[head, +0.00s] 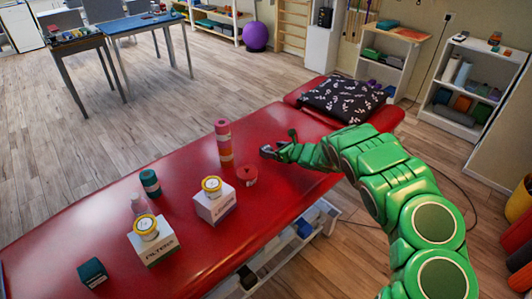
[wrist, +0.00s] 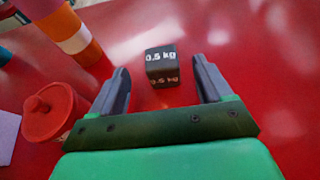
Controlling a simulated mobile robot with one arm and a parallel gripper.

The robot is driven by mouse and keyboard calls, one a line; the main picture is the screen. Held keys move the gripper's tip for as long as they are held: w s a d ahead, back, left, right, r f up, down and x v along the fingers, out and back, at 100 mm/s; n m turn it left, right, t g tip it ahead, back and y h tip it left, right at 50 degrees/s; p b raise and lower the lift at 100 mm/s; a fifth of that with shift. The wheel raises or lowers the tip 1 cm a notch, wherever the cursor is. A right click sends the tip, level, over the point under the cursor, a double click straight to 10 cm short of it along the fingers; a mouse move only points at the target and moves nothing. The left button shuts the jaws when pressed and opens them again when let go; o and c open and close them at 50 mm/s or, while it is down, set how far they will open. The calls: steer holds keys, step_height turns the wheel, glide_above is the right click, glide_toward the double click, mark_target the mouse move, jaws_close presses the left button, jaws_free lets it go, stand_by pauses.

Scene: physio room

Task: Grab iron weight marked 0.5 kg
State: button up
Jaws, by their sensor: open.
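The iron weight (wrist: 162,66), a small dark cube marked "0.5 kg" in white, rests on the red treatment table. In the wrist view it shows just ahead of the gap between my fingertips, roughly centred, with red surface visible on both sides of it. My gripper (wrist: 162,80) is open and empty, its two dark fingers apart and not touching the cube. In the head view my gripper (head: 279,145) is low over the table's far half, and I cannot clearly make out the weight there.
On the red table (head: 130,215), a striped stack (head: 224,143) and a red lidded pot (head: 246,175) stand left of my gripper. Two white boxes with yellow-lidded jars (head: 215,205) (head: 153,243), a green roll (head: 150,182) and a dark teal block (head: 93,272) stand farther left. A patterned pillow (head: 342,99) lies behind.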

mark_target(268, 149)
steer(key=shift+f, duration=0.65)
steer(key=shift+x, duration=2.25)
steer(key=shift+w+a+f, duration=0.3)
steer(key=shift+w+f, duration=0.1)
steer(key=shift+f, duration=0.05)
steer(key=shift+x, duration=1.05)
steer(key=c, duration=1.5)
steer(key=shift+o, duration=0.2)
steer(key=shift+r, duration=0.1)
